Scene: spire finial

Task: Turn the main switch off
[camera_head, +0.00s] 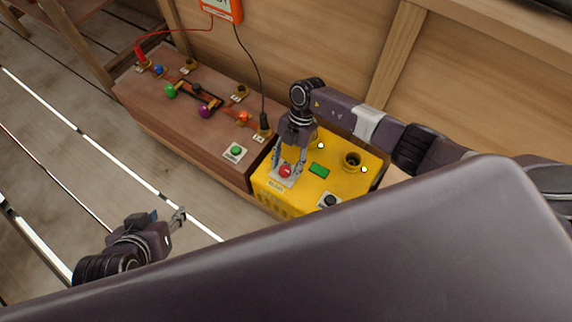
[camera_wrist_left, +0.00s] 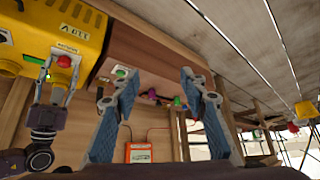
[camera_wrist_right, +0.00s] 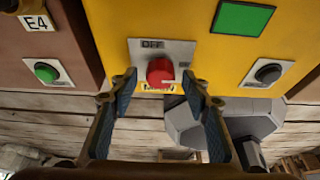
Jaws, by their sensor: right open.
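The main switch, a red round knob (camera_head: 285,171) on a pale plate, sits on top of the yellow box (camera_head: 265,190). In the right wrist view the red knob (camera_wrist_right: 160,71) stands below the word OFF; the other labels are too small to read. My right gripper (camera_head: 288,167) is open, with its fingertips on either side of the knob; I cannot tell whether they touch it. The knob (camera_wrist_left: 64,61) also shows in the left wrist view. My left gripper (camera_head: 179,216) is open and empty, away from the box at the lower left.
A brown wooden box (camera_head: 165,110) with a green button (camera_head: 236,151), coloured knobs and wired terminals adjoins the yellow box. The yellow box also has a black knob (camera_wrist_right: 268,74) and a green panel (camera_wrist_right: 243,18). An orange meter (camera_head: 222,10) hangs behind. Floor at left is clear.

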